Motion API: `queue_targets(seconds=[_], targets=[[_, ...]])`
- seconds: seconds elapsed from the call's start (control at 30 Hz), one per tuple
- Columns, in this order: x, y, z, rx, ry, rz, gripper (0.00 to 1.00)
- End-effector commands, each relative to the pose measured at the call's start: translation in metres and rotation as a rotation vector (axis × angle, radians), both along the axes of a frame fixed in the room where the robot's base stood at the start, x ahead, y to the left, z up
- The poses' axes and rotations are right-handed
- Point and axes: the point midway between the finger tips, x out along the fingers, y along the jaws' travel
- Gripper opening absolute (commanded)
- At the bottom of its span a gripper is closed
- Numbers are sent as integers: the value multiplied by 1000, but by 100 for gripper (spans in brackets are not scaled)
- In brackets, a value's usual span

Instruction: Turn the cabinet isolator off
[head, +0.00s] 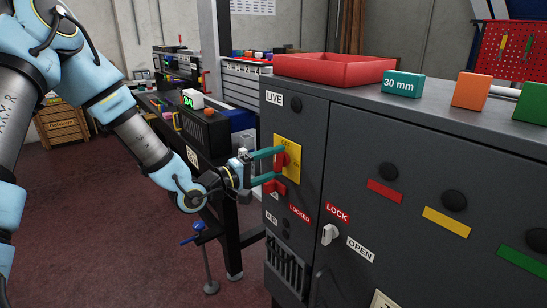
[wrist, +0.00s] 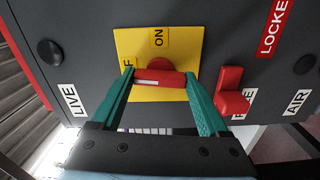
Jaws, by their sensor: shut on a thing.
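The cabinet isolator is a red handle (head: 281,160) on a yellow plate (head: 292,144) on the grey cabinet's front, with OFF at the top and ON at the right. In the wrist view the red handle (wrist: 160,79) has a white stripe and lies across the yellow plate (wrist: 185,42), its striped end towards the partly hidden OFF. My gripper (head: 279,164) has teal fingers and reaches in from the left. In the wrist view my gripper (wrist: 161,80) is shut on the handle, with one finger at each end of it.
Beside the plate is a red lever (wrist: 232,92), close to the right finger in the wrist view. A red tray (head: 335,70) and several blocks stand on the cabinet top. A dark bench (head: 215,150) is behind my arm.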

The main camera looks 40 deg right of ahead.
Motion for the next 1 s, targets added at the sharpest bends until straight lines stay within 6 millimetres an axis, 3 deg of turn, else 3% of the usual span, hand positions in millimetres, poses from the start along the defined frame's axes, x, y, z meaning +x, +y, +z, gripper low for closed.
queue_targets(seconds=[0.3, 0.83, 0.87, 1.0], targets=[[0, 0, 1, 7, 113, -1, 22], [0, 0, -1, 9, 135, 0, 22], [0, 0, -1, 9, 135, 0, 80], [0, 0, 0, 9, 135, 0, 96]])
